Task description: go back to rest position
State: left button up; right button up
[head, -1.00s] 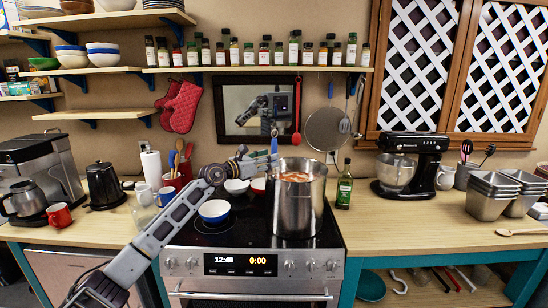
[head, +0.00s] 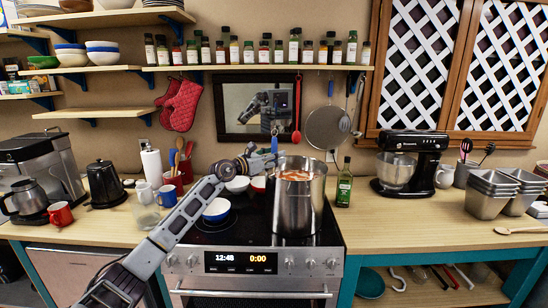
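My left arm reaches in from the bottom left over the stove. My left gripper (head: 268,155) is just left of the large steel pot (head: 297,212), above the back of the cooktop. A small blue piece (head: 274,143) shows at the gripper's tip, and I cannot tell whether it is held. The fingers are too small and overlapped to tell open from shut. My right gripper is not in view.
The pot holds reddish food. Bowls, including a blue one (head: 217,209), sit on the cooktop (head: 255,231) under my arm. A kettle (head: 104,185) and mugs stand left. A green bottle (head: 344,185) and a mixer (head: 408,165) stand right.

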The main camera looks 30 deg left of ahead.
pick_arm(q)
grip_shut()
jog(key=c, duration=0.6)
grip_release()
grip_shut()
jog(key=shift+r, duration=0.15)
